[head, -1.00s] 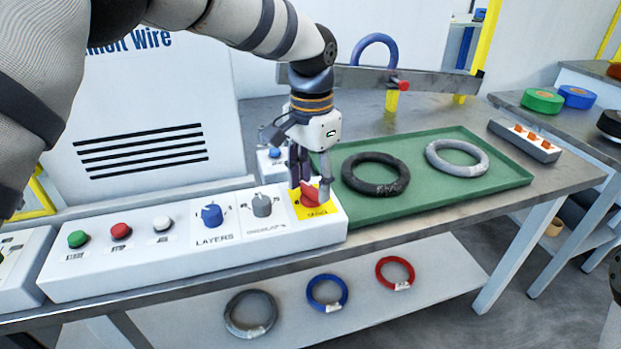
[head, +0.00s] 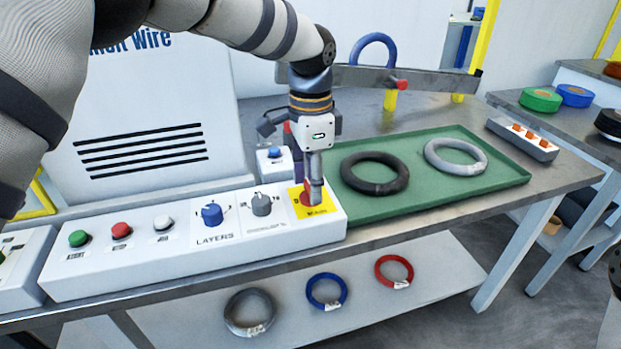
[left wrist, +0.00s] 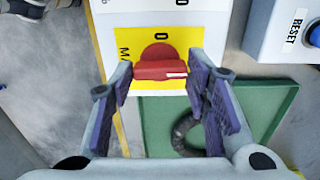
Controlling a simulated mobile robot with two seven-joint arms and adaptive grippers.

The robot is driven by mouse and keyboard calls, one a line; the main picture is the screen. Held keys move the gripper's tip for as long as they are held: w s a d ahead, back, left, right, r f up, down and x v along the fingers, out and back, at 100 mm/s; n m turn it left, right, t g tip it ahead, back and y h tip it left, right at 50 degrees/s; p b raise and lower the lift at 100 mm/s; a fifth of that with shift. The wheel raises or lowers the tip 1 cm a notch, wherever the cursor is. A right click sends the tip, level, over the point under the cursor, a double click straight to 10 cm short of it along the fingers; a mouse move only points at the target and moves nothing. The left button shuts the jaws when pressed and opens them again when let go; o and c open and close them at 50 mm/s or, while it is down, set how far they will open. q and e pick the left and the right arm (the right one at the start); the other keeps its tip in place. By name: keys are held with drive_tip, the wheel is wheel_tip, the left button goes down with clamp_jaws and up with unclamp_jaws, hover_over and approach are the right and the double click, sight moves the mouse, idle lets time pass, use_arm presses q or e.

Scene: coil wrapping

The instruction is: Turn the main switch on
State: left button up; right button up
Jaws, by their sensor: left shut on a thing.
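The red main switch (head: 306,200) sits on a yellow plate (head: 325,208) at the right end of the white control panel. My left gripper (head: 313,192) points down over it, with its fingers almost in line in the head view, hiding much of the knob. In the left wrist view my left gripper (left wrist: 161,78) has one finger at each end of the switch's red handle (left wrist: 160,70), shut on it. The handle lies crosswise there, below a printed "O". My right gripper is not in view.
The panel (head: 190,255) also carries green, red and white buttons, a blue LAYERS knob (head: 212,214) and a grey knob (head: 262,204). A reset button box (head: 273,163) stands behind the gripper. The green tray (head: 440,200) with two coils lies close on the right.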

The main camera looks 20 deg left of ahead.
use_arm(q)
drive_tip(key=o, duration=1.1)
drive_tip(key=shift+o, duration=0.2)
wheel_tip(320, 180, up, 12)
drive_tip(key=shift+f, duration=0.1)
